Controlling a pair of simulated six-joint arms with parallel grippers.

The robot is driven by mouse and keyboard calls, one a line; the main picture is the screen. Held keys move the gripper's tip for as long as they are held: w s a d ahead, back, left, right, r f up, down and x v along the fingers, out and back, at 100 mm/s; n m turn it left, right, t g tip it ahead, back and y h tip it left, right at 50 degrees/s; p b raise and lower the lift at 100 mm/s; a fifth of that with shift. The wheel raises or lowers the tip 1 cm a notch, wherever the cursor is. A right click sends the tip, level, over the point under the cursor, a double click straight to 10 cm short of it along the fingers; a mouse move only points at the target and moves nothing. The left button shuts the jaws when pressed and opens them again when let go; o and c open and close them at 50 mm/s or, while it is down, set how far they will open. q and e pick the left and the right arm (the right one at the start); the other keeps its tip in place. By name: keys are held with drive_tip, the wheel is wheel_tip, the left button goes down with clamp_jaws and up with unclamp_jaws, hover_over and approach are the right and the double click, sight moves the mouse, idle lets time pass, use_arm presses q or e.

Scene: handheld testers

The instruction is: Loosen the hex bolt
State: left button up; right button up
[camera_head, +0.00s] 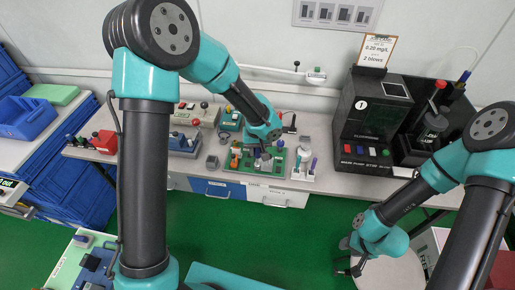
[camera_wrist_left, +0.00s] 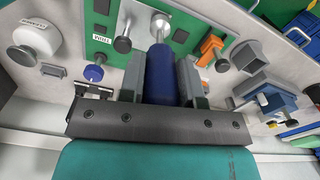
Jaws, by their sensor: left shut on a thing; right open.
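In the left wrist view, my left gripper (camera_wrist_left: 161,85) is shut on the thick blue handle (camera_wrist_left: 162,72) of a tool. A silver metal end (camera_wrist_left: 160,22) shows beyond the handle, at the green board (camera_wrist_left: 130,20); I cannot tell whether it is the tool's tip or the hex bolt. No hex bolt can be clearly picked out. In the head view, my left gripper (camera_head: 264,160) is low over the green board (camera_head: 240,166) on the bench, and its grasp is too small to make out. My right gripper (camera_head: 347,268) is open and empty at the lower right, away from the board.
Near the tool are an orange fixture (camera_wrist_left: 210,46), a blue vise-like block (camera_wrist_left: 265,98), a blue knob (camera_wrist_left: 93,73) and a white round cap (camera_wrist_left: 34,38). A black tester (camera_head: 375,120) stands right on the bench. Blue crates (camera_head: 75,195) stand left. A round pale stool (camera_head: 390,275) lies below my right gripper.

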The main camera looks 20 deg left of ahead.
use_arm(q)
drive_tip(key=shift+f, duration=0.25)
idle(0.5)
drive_tip(key=n, duration=0.4)
drive_tip(key=shift+n, duration=1)
drive_tip(key=n, duration=0.6)
